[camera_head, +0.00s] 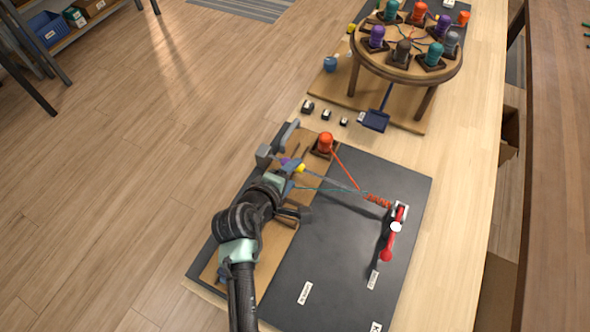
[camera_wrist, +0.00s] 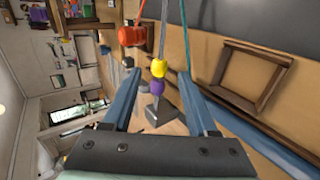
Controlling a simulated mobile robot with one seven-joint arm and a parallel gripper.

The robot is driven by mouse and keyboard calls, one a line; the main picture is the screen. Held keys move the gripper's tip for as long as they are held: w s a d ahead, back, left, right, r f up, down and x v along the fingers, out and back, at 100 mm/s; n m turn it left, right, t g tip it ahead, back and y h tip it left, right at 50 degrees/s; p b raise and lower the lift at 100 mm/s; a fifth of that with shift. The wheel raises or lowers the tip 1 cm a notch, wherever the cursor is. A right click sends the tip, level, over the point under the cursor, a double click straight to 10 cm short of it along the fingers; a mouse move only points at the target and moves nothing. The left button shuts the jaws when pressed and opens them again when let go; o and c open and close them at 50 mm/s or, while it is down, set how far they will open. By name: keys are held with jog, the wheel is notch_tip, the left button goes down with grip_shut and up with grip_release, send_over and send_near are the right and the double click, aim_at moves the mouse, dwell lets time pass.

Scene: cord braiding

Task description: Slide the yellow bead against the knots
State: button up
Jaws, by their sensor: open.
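The yellow bead (camera_head: 300,168) is threaded on a grey cord stretched over the dark mat, beside a purple bead (camera_head: 286,162). In the wrist view, the yellow bead (camera_wrist: 159,68) and the purple bead (camera_wrist: 157,87) show between my open fingers; whether they touch it cannot be told. The knots (camera_head: 378,201) are an orange-red section at the cord's far right end, by a red clamp (camera_head: 388,245), well away from the beads. My gripper (camera_wrist: 158,76) is open and empty; in the head view it is close to the yellow bead, partly hidden by my arm.
An orange-red bobbin (camera_head: 325,142) stands by the beads, its cord running to the knots. A teal cord (camera_head: 330,189) crosses the mat. A grey post (camera_head: 264,156) stands at the cord's left end. A round braiding stand (camera_head: 400,65) with several bobbins is behind. The lower mat (camera_head: 330,260) is mostly clear.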

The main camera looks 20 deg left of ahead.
aim_at(299, 168)
jog(key=shift+x, duration=1.3)
grip_shut()
dwell(0.5)
